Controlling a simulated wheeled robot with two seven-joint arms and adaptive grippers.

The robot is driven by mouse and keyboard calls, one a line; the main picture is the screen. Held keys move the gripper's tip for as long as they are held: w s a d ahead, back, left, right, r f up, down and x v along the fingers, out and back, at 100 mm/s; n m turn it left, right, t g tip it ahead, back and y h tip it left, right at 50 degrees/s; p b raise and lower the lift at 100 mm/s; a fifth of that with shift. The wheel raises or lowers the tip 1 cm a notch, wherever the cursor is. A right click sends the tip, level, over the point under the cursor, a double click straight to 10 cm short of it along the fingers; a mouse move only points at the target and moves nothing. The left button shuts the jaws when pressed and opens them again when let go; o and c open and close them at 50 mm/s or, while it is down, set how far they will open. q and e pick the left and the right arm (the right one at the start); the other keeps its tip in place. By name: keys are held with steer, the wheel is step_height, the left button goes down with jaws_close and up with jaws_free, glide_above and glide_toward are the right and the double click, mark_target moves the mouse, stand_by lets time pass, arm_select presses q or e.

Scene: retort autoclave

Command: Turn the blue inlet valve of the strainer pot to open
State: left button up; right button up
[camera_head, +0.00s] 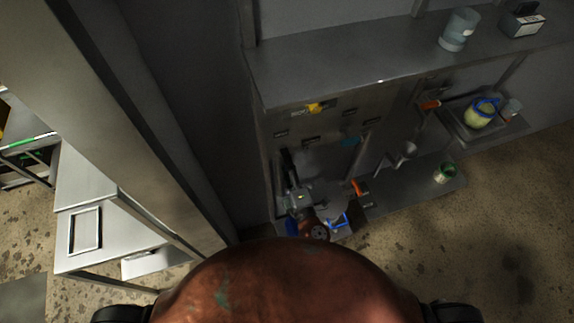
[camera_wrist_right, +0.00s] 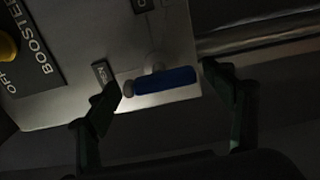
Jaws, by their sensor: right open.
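The blue handle (camera_wrist_right: 166,82) is a short, rounded bar in the right wrist view. It lies nearly level in the picture in front of a grey panel, with a small pale round part at its left end. My right gripper (camera_wrist_right: 163,80) is open. One finger is near the left end of the handle and the other is at its right end; I cannot tell whether either touches it. A small plate (camera_wrist_right: 103,72) with letters ending in "EN" is partly hidden by the left finger. I cannot make out the strainer pot for certain. My left gripper is not in view.
A yellow knob (camera_wrist_right: 6,46) sits by a "BOOSTER OFF" label (camera_wrist_right: 35,70) at the panel's left. In the head view, a steel shelf (camera_head: 340,62) overhangs the dim panel. A clear container (camera_head: 459,30) stands on it. A post (camera_head: 110,110) rises at left.

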steer(key=v, duration=1.2)
stand_by(1.1)
